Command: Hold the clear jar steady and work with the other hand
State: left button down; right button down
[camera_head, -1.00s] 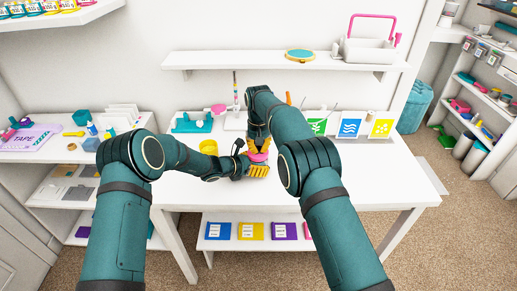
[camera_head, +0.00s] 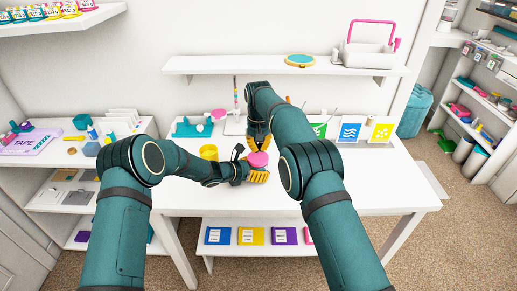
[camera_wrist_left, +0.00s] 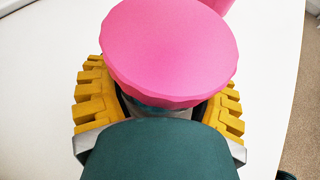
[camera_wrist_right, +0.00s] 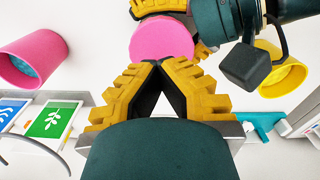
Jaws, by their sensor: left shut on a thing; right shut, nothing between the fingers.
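The clear jar has a round pink lid (camera_head: 257,159) and stands above the white table. My left gripper (camera_head: 258,177) is shut around the jar body, below the lid. In the left wrist view the lid (camera_wrist_left: 168,50) hides most of the body, and only a strip of clear wall (camera_wrist_left: 160,109) shows. My right gripper (camera_head: 258,143) is shut and empty, just behind the lid in the head view. In the right wrist view its closed fingertips (camera_wrist_right: 160,68) appear close to the lid (camera_wrist_right: 162,38); I cannot tell whether they touch.
A yellow cup (camera_head: 208,152) stands left of the jar. A pink cup (camera_wrist_right: 30,58) shows in the right wrist view. Cards with blue (camera_head: 349,130) and yellow (camera_head: 381,130) pictures stand at the back right. The table's right front (camera_head: 385,185) is clear.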

aim_at(258, 156)
jog(key=shift+r, duration=1.5)
pick_arm(q)
grip_release()
jog(key=shift+v, duration=4.05)
